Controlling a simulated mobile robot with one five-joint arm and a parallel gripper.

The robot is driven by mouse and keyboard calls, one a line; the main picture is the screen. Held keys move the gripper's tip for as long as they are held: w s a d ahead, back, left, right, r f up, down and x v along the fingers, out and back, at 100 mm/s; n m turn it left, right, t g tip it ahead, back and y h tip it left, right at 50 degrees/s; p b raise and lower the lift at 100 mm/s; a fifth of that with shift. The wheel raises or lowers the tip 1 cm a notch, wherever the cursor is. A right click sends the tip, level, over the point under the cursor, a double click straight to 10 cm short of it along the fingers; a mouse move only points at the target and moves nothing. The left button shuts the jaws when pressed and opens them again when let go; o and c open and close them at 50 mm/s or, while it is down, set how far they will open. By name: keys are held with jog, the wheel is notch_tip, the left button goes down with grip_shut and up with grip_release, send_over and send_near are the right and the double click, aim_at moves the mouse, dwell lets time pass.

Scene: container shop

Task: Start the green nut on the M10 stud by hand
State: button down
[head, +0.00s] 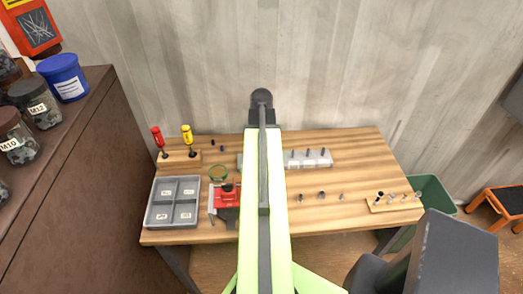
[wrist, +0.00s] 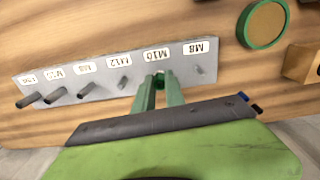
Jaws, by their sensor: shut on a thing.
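The light grey stud block (wrist: 95,80) runs across the wrist view, with labels for M8, M10, M12 and others and a stud by most labels. My gripper (wrist: 159,78) is shut, its green fingers reaching up to the block just by the M10 label (wrist: 156,54). A small green piece, likely the green nut, shows only in part between the fingertips. The M10 stud is hidden there; I cannot tell whether the nut is around it or just in front. In the head view the block (head: 318,160) is partly behind my arm, and my gripper is hidden.
The M8 stud (wrist: 198,70) and M12 stud (wrist: 123,83) stand on either side. A green-rimmed round dish (head: 218,172), red vise (head: 226,196) and grey compartment tray (head: 151,205) are left on the bench. Loose bolts (head: 322,195) and a wooden rack (head: 380,207) lie right.

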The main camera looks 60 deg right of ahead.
jog(key=shift+f+b, duration=0.5)
jog(key=shift+f, duration=0.1)
jog(key=m, duration=1.5)
jog(key=shift+m, duration=0.3)
jog(key=c, duration=1.8)
grip_release()
jog(key=shift+m, duration=0.4)
jog(key=shift+c, duration=0.2)
jog(key=o, duration=0.5)
